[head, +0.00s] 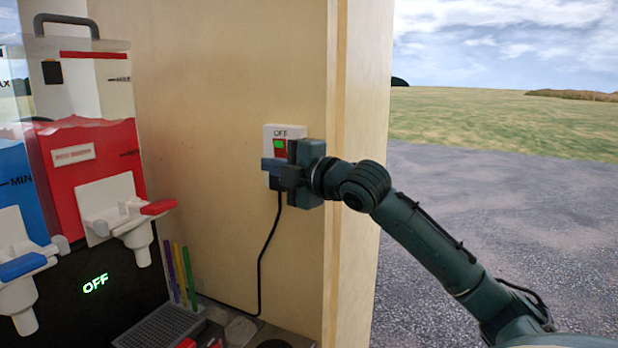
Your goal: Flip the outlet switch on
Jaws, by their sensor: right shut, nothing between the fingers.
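The white outlet (284,131) is fixed on the pale wooden wall, with the word OFF at its top. Its small switch (279,145) shows a green part above a red part. My right gripper (273,168) is shut and empty, in front of the outlet just below the switch. It hides the outlet's lower right part and where the cable meets it. I cannot tell whether the fingers touch the switch. My left gripper is not in view.
A black cable (262,255) hangs from the outlet to the counter. Coloured straws (180,270) stand by a drip grate (160,325). Open ground lies right of the wall edge.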

